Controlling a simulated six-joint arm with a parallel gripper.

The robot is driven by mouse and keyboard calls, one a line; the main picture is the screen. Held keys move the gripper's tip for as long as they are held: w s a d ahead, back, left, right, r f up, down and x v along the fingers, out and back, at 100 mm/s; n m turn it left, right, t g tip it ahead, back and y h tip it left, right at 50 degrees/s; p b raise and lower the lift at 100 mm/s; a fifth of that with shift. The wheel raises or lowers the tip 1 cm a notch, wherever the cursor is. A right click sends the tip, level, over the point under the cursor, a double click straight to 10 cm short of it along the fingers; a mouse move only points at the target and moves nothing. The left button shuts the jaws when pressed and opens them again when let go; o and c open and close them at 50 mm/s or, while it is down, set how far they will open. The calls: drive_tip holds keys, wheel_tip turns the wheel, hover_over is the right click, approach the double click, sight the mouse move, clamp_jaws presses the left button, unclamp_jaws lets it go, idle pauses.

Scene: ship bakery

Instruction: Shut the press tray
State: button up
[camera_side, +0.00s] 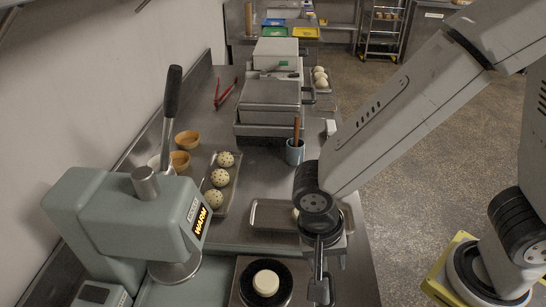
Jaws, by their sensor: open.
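The press (110,215) is a pale grey-green machine at the lower left, with an upright black-handled lever (172,92) and a "WARM" label on its head. Its round pressing plate (175,268) hangs under the head. The press tray (243,297) is out to the right of the head, a square plate with a dark round bed. A pale dough disc (266,282) lies on that bed. My gripper (319,291) points down just right of the tray, open, with nothing seen between its fingers. Whether a finger touches the tray's right edge I cannot tell.
A tray of speckled buns (219,178) and small tan bowls (181,162) stand behind the press. A shallow metal tray (272,214) lies behind my gripper, partly hidden. A blue cup (295,151) with a wooden handle and closed grills (268,100) stand farther back.

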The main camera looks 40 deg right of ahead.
sight(331, 285)
drive_tip(key=shift+x, duration=3.55)
clamp_jaws()
